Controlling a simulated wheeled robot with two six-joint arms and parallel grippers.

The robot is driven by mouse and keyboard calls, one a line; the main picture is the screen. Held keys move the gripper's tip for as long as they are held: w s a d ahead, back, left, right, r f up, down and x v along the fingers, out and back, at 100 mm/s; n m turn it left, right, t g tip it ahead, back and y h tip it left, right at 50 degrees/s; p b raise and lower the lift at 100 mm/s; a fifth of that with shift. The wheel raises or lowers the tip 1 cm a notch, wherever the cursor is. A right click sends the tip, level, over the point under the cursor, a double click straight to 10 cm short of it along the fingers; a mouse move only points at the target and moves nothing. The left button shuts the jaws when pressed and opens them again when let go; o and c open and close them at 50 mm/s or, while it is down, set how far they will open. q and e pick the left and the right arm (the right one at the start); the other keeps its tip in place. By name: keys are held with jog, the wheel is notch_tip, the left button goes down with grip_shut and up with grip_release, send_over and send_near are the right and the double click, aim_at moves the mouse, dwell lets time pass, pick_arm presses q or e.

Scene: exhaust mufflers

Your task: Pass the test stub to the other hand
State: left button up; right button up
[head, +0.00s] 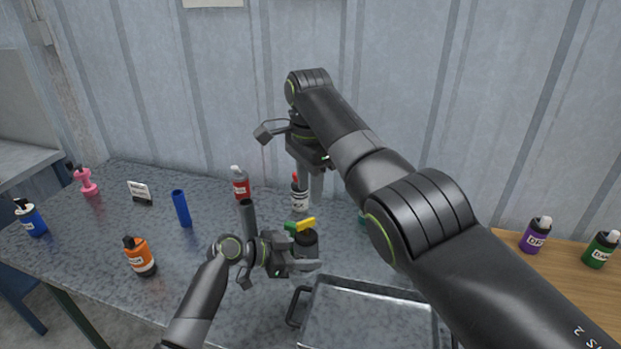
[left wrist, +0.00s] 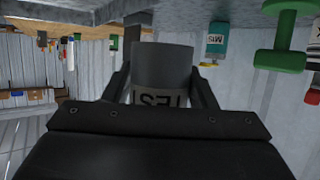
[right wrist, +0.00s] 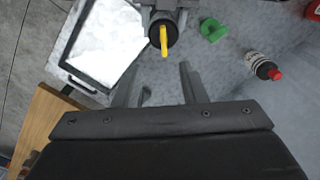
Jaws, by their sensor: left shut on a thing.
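The test stub (head: 308,240) is a dark upright cylinder, with a yellow bar showing at its top. In the left wrist view the stub (left wrist: 162,68) is grey, with a partly hidden label reading "TES". My left gripper (head: 305,264) is shut on the stub and holds it over the table. My right gripper (head: 316,190) hangs above and behind the stub, fingers pointing down. In the right wrist view its fingers (right wrist: 163,78) are apart with nothing between them. The stub's round top (right wrist: 160,42) lies beyond the fingertips and is not touched by them.
A metal tray (head: 365,315) lies at the front right of the speckled table. A green object (right wrist: 214,30), a red-capped bottle (head: 299,195), a red bottle (head: 240,184) and a blue tube (head: 181,208) stand around. An orange bottle (head: 139,257) stands at left.

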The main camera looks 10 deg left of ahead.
aim_at(310, 235)
notch_tip(310, 235, down, 11)
jog(key=shift+r, duration=0.15)
dwell(0.4)
jog(key=shift+d, duration=0.1)
grip_shut()
pick_arm(q)
jog(key=o, duration=1.1)
jog(key=shift+o, duration=0.2)
